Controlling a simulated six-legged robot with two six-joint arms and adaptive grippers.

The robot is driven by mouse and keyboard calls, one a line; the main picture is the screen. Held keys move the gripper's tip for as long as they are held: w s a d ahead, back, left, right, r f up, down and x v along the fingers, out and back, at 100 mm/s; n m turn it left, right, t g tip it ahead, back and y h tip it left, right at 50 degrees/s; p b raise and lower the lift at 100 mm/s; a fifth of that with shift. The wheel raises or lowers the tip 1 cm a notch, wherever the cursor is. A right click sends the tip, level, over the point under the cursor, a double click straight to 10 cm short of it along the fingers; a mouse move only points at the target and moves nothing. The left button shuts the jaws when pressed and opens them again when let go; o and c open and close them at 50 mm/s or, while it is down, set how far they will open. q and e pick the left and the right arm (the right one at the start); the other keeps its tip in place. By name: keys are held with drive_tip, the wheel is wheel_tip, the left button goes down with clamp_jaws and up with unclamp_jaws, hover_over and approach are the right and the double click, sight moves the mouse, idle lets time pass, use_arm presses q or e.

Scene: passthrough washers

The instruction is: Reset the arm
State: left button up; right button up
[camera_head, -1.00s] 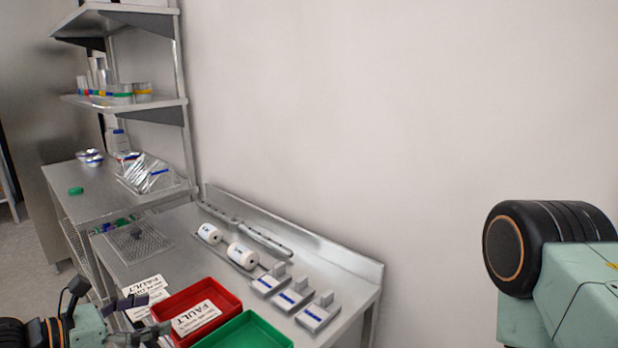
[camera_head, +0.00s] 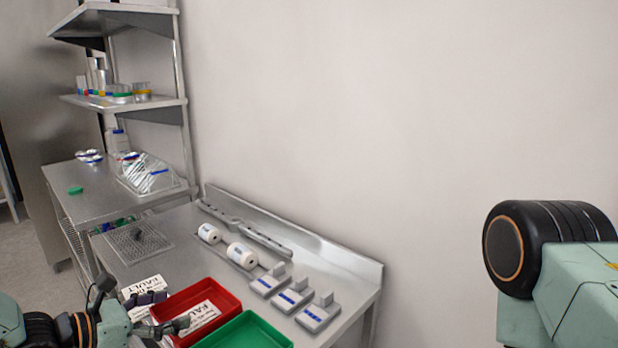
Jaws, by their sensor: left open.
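My left gripper (camera_head: 142,306) comes in from the lower left of the head view. Its dark fingers are apart, one near the white FAULT papers and one reaching over the left part of the red tray. I see nothing held between them. My right arm shows only as a black-ringed joint and pale green link (camera_head: 575,290) at the right edge; its gripper is out of view.
A steel bench holds the red tray (camera_head: 232,300), a green tray (camera_head: 284,341), FAULT papers (camera_head: 142,285), two white rolls (camera_head: 242,256) and several grey blocks (camera_head: 292,299). Steel shelves (camera_head: 130,102) stand at the left.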

use_arm(q)
drive_tip(key=v, duration=0.7)
drive_tip(key=shift+s+r, duration=0.15)
drive_tip(key=shift+r, duration=0.05)
idle(0.3)
drive_tip(key=shift+f, duration=0.15)
